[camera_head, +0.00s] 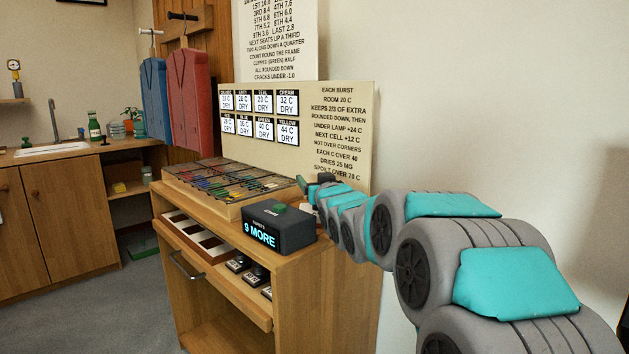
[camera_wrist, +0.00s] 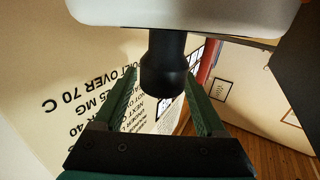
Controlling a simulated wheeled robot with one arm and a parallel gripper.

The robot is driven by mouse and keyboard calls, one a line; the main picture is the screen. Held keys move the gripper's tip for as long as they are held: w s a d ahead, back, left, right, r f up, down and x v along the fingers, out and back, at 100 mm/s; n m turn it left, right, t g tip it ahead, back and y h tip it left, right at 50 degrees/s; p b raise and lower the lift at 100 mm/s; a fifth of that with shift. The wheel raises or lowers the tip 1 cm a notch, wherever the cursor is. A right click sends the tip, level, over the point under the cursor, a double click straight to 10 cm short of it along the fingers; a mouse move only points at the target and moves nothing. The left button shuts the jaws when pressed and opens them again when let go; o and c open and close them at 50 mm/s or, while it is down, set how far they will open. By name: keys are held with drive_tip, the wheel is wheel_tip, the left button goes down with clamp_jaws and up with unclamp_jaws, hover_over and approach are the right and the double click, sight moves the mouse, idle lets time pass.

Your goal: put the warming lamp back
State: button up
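In the wrist view a pale, rounded body (camera_wrist: 190,14) fills the top edge, with a short black round stem (camera_wrist: 166,62) standing out from it. It looks like the warming lamp and its handle, but only part of it is in frame. My gripper (camera_wrist: 162,78) has its two green fingers on either side of the black stem. I cannot tell if they press on it. In the head view my gripper (camera_head: 318,184) is at the right end of the cabinet top, by the board, small and mostly hidden by my arm. The lamp is not clear there.
A dark box reading "9 MORE" (camera_head: 279,229) stands at the cabinet's front right corner. A wire-grid frame with coloured pieces (camera_head: 225,180) lies left of it. A sign board (camera_head: 345,105) rises behind. An open drawer (camera_head: 205,245) juts out in front.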

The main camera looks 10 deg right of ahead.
drive_tip(key=shift+f, duration=0.55)
drive_tip(key=shift+r, duration=0.25)
drive_tip(key=shift+w+r+p, duration=0.1)
drive_tip(key=shift+r+p, duration=0.4)
drive_tip(key=shift+p, duration=0.05)
drive_tip(key=s+b, duration=0.1)
drive_tip(key=s, duration=1.1)
drive_tip(key=shift+d+r, duration=0.15)
drive_tip(key=shift+d, duration=0.25)
drive_tip(key=shift+s, duration=0.1)
